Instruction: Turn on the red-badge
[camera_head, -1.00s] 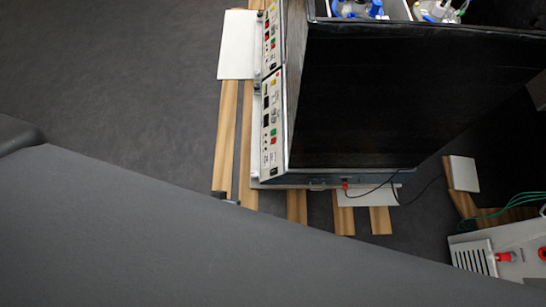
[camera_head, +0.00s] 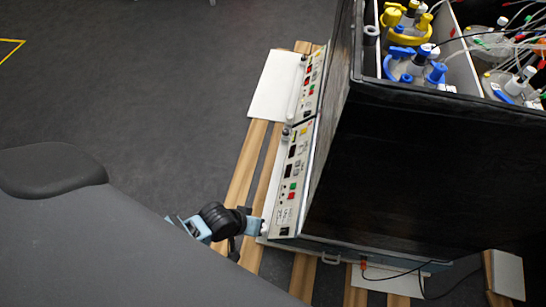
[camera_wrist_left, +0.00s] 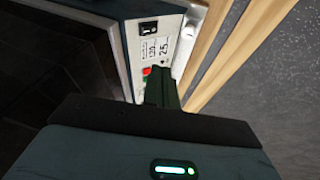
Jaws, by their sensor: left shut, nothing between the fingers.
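Two shaker control panels run along the left side of the tall black unit in the head view: a near panel (camera_head: 290,180) and a far panel (camera_head: 312,85). Each carries small red and green buttons. I cannot clearly make out a red badge. My left gripper (camera_head: 262,228) is at the lower end of the near panel. In the left wrist view its dark fingers (camera_wrist_left: 162,90) are shut and empty, right in front of a panel (camera_wrist_left: 150,50) with a black switch (camera_wrist_left: 148,28) and a red button (camera_wrist_left: 147,71). The fingers hide part of that panel; contact cannot be told. My right gripper is out of view.
The black housing (camera_head: 400,170) fills the right and holds bottles with blue caps (camera_head: 405,68) and yellow caps (camera_head: 408,22). Wooden slats (camera_head: 245,170) and a white board (camera_head: 275,85) lie beneath the panels. Grey floor (camera_head: 150,70) at the left is open.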

